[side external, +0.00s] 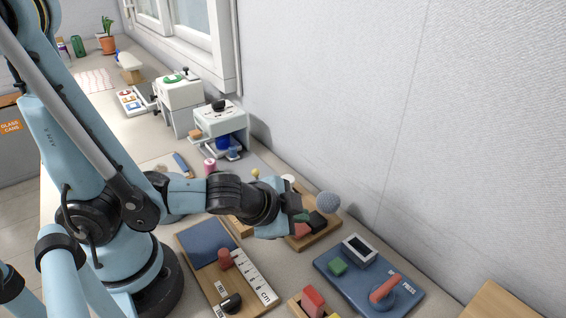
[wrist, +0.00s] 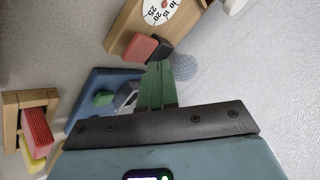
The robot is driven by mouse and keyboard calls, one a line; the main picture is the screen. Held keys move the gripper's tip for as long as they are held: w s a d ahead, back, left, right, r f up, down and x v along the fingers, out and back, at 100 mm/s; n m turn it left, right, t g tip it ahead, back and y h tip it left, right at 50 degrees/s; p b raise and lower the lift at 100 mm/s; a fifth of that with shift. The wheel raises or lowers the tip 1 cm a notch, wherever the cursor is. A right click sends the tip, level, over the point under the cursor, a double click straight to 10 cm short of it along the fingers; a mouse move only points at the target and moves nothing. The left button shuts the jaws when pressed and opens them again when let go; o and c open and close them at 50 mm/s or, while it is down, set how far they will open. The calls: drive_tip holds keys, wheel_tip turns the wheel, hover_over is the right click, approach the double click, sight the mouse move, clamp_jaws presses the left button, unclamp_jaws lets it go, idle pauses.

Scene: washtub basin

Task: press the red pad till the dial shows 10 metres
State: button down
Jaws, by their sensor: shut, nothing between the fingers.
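The red pad (wrist: 138,47) sits beside a black pad (wrist: 159,47) on a wooden board (wrist: 125,28) in the wrist view. The white dial (wrist: 163,12) on that board is cut off by the frame's top; numbers such as 15, 20 and 25 show, with a small red mark, but I cannot tell the reading. In the side view the red pad (side external: 301,231) and black pad (side external: 317,222) lie just beyond my gripper (side external: 302,215). My gripper's green fingers (wrist: 156,66) are shut and empty, their tips close to the pads; I cannot tell whether they touch.
A blue board (side external: 340,283) with a screen, green block and red lever stands nearby. A blue-grey ball (side external: 328,202) is close to my fingertips. A wooden box (side external: 300,308) holds a red block. A ruler board (side external: 218,262) lies left. The wall (side external: 440,180) borders the right.

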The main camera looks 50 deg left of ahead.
idle(0.6)
drive_tip(key=shift+r, duration=2.5)
drive_tip(key=a+r+n+g+h, duration=0.1)
drive_tip(key=a+r+n+g, duration=0.1)
drive_tip(key=a+n, duration=0.5)
drive_tip(key=shift+s+a+r+n, duration=0.3)
drive_tip(key=shift+a+r+n, duration=0.1)
drive_tip(key=shift+r, duration=0.35)
